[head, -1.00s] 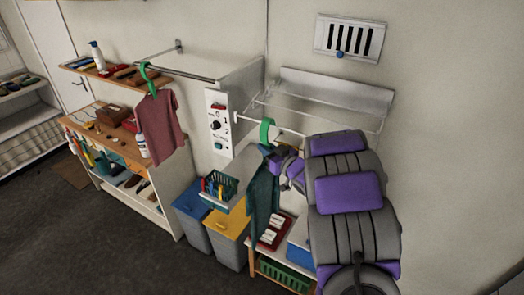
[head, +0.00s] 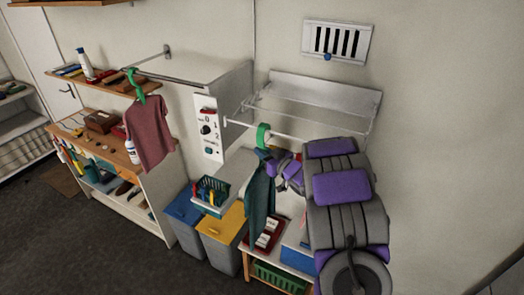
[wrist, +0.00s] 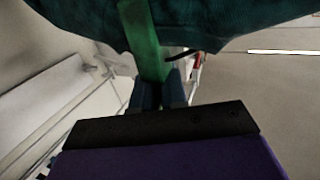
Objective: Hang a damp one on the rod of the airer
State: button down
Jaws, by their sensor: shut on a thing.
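My gripper (head: 268,155) is shut on a green hanger (head: 262,131) that carries a dark teal garment (head: 260,192). The garment hangs down below the gripper in the head view. In the wrist view the fingertips (wrist: 160,92) pinch the green hanger (wrist: 143,42), with the teal garment (wrist: 200,18) across the top. The white wall-mounted airer (head: 320,95) has a front rod (head: 240,123). The hanger's hook overlaps this rod in the head view; I cannot tell whether it is over it or touching it.
A maroon shirt (head: 151,132) hangs from a green hanger on another rail (head: 185,79) at left. A control box (head: 207,128) sits between. Below are a green basket (head: 211,190), blue and yellow-lidded bins (head: 222,222) and a low bench (head: 247,262). Floor at lower left is clear.

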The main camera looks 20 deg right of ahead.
jog(key=shift+f, duration=0.15)
jog(key=c, duration=1.1)
grip_release()
jog(key=b+v, duration=0.1)
jog(key=v, duration=0.6)
jog(key=shift+s, duration=0.25)
jog(key=shift+w+d, duration=0.1)
jog(key=shift+d, duration=0.05)
